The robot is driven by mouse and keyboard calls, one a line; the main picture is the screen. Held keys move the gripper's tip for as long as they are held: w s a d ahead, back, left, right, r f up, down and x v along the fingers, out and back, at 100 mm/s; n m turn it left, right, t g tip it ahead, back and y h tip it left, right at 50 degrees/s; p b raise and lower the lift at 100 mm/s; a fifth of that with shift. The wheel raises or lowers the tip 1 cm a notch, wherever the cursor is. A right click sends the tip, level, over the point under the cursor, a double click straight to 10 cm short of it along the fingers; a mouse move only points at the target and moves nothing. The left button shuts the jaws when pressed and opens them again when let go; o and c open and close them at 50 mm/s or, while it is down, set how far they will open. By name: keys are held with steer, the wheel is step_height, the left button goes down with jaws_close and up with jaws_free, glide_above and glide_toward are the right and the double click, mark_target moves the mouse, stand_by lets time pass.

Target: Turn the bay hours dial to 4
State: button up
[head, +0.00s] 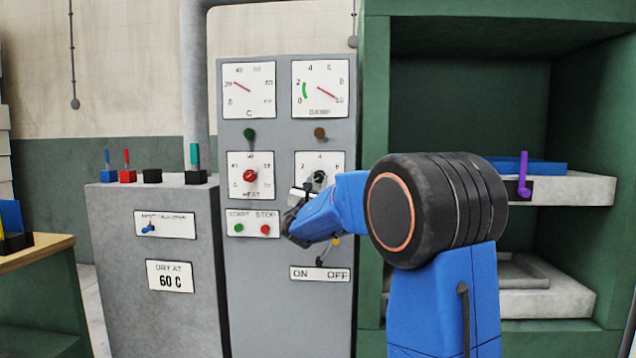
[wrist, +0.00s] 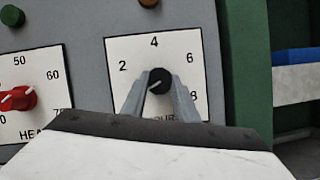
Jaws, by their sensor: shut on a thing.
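The bay hours dial is a black round knob (wrist: 158,78) on a white plate (wrist: 120,50) marked 2, 4, 6 and 8, with 4 at the top. Its white pointer mark slants to the lower left, away from the 4. The plate's lower part, with most of its label, is hidden behind my gripper. My gripper (wrist: 159,94) is shut on the knob, one grey finger on each side. In the head view the knob (head: 319,176) shows just beyond my gripper (head: 306,190).
The red heat knob (wrist: 18,98) is to the left on the same grey panel. Below it are the green start button (head: 238,227) and red stop button (head: 265,229). An ON/OFF lever (head: 328,250) is under my wrist. A green press frame (head: 374,120) stands close on the right.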

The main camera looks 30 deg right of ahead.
steer(key=m+g+h, duration=0.1)
steer(key=m+g, duration=0.1)
steer(key=m, duration=0.2)
steer(key=m+g+h, duration=0.1)
steer(key=m+g, duration=0.1)
steer(key=m, duration=0.3)
steer(key=shift+w+a+r, duration=0.1)
steer(key=shift+a, duration=0.1)
steer(key=m+g, duration=0.1)
steer(key=m, duration=0.3)
steer(key=shift+r+g, duration=0.1)
steer(key=shift+g, duration=0.3)
steer(key=m+g+y, duration=0.1)
steer(key=m, duration=0.3)
steer(key=shift+r, duration=0.1)
steer(key=m+g+y, duration=0.1)
steer(key=m, duration=0.3)
steer(key=shift+r, duration=0.15)
steer(key=shift+d+m+y, duration=0.1)
steer(key=shift+m+y, duration=1.1)
steer(key=shift+m, duration=0.6)
steer(key=o, duration=1)
steer(key=shift+o, duration=0.2)
